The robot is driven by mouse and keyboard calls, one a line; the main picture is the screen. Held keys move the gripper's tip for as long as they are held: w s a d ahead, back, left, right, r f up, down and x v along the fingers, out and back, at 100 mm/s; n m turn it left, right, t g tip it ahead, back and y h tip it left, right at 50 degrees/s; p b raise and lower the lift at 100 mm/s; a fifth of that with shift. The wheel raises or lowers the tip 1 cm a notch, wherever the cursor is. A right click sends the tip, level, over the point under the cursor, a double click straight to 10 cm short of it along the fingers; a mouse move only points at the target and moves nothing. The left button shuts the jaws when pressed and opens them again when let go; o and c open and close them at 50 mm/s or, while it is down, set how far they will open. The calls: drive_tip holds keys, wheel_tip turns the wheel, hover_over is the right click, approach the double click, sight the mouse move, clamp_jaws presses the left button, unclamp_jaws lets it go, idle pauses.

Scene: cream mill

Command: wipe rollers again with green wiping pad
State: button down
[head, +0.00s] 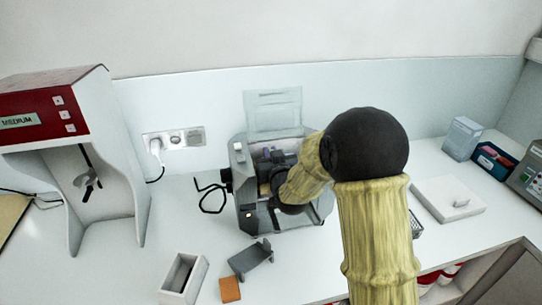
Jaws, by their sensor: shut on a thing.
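The grey mill (246,205) stands on the white counter in the middle, with its clear lid (274,112) raised at the back. My arm reaches from the front right into the mill's open top. My gripper (268,187) is at the roller opening, mostly hidden by my own wrist and the mill's housing. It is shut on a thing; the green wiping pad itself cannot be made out. The rollers are largely covered, so contact with them cannot be told.
An orange pad (230,289), a dark grey bracket-like part (250,259) and a pale open box (183,277) lie in front of the mill. A red-and-white machine (60,110) stands left. A white slab (447,199) and small boxes (462,138) are right.

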drive_tip(key=shift+w+a, duration=0.1)
drive_tip(key=shift+w, duration=0.3)
drive_tip(key=shift+w+r+b, duration=0.25)
drive_tip(key=shift+r+b, duration=0.2)
drive_tip(key=shift+r, duration=0.3)
drive_tip(key=shift+f, duration=0.1)
drive_tip(key=shift+s+f+b, duration=0.5)
drive_tip(key=shift+f+b, duration=0.2)
drive_tip(key=shift+b, duration=0.45)
drive_tip(key=shift+s+f, duration=0.1)
drive_tip(key=shift+s+f, duration=0.1)
drive_tip(key=shift+s, duration=0.15)
drive_tip(key=shift+d+b+v, duration=0.2)
drive_tip(key=shift+b+v, duration=0.75)
drive_tip(key=shift+v, duration=0.5)
